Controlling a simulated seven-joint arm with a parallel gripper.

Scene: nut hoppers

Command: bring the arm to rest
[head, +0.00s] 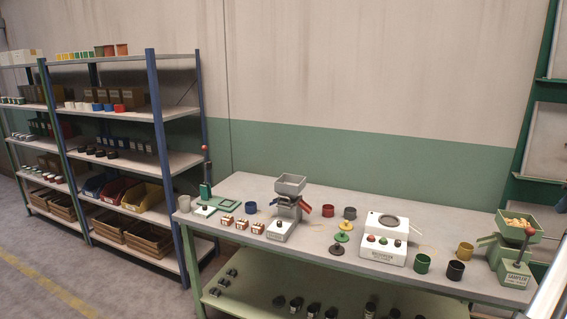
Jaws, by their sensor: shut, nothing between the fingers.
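My gripper is not in the head view. The workbench (235,186) stands across the middle and right. A grey-topped hopper unit (287,205) stands at its back middle with a red and a blue chute at its side. A green hopper unit (513,250) stands at the right end, with pale nuts in its top and a red-knobbed lever. A white machine (384,246) with a round plate and coloured buttons stands between them.
Several small cups, a blue cup (250,207), a green cup (422,264) and a black cup (456,270) among them, stand on the bench. Dark items lie on its lower shelf. Loaded shelving (158,115) stands at the left, beside open floor (60,275).

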